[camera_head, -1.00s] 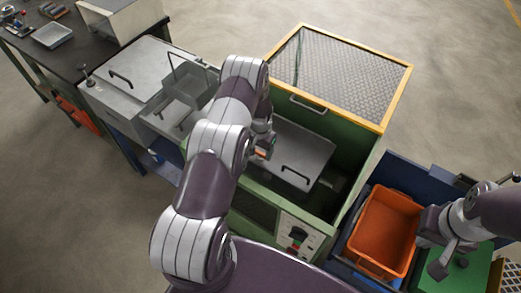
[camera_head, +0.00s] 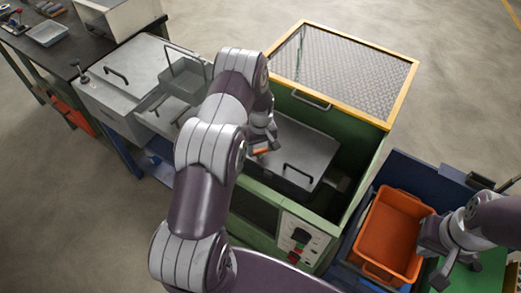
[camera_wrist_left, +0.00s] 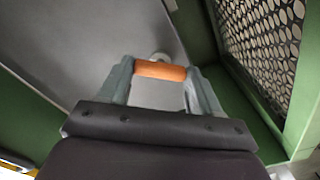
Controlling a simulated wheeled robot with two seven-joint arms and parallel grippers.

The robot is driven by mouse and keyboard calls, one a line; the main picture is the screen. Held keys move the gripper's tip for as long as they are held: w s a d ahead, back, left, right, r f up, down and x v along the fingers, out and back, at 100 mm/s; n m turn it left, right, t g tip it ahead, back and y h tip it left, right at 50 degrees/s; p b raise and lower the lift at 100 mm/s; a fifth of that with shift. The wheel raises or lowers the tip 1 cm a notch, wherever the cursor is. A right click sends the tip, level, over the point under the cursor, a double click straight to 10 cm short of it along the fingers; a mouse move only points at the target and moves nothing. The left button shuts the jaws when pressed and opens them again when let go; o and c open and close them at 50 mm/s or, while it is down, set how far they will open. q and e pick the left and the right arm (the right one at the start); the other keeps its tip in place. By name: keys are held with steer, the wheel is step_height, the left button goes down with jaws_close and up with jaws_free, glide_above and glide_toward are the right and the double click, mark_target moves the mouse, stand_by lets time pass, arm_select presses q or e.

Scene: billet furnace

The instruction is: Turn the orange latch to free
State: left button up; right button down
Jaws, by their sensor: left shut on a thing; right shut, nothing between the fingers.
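The orange latch (camera_wrist_left: 160,70) shows in the left wrist view as a short orange bar near a round pivot on a grey metal lid (camera_wrist_left: 90,40). In the head view the latch (camera_head: 261,151) is a small orange piece at the lid's left part, partly hidden by my arm. My left gripper (camera_wrist_left: 160,78) is shut on the latch, with one finger at each end of the bar. In the head view my left gripper (camera_head: 264,140) is largely hidden by its own arm. My right gripper (camera_head: 437,262) is shut and empty beside the orange bin.
The lid has a black handle (camera_head: 300,175) and sits inside the green furnace housing (camera_head: 270,200). A yellow-framed mesh guard (camera_head: 345,72) stands behind it. An orange bin (camera_head: 388,235) is at the right.

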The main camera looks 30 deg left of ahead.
mark_target(261, 150)
arm_select(q)
steer(key=n+b, duration=0.1)
steer(key=n, duration=0.3)
steer(key=shift+f+b, duration=0.15)
steer(key=shift+b, duration=0.25)
steer(key=shift+n+b, duration=0.45)
steer(key=shift+n, duration=1.65)
steer(key=o, duration=1.1)
steer(key=shift+c, duration=0.2)
step_height(261, 150, up, 13)
steer(key=b, duration=0.2)
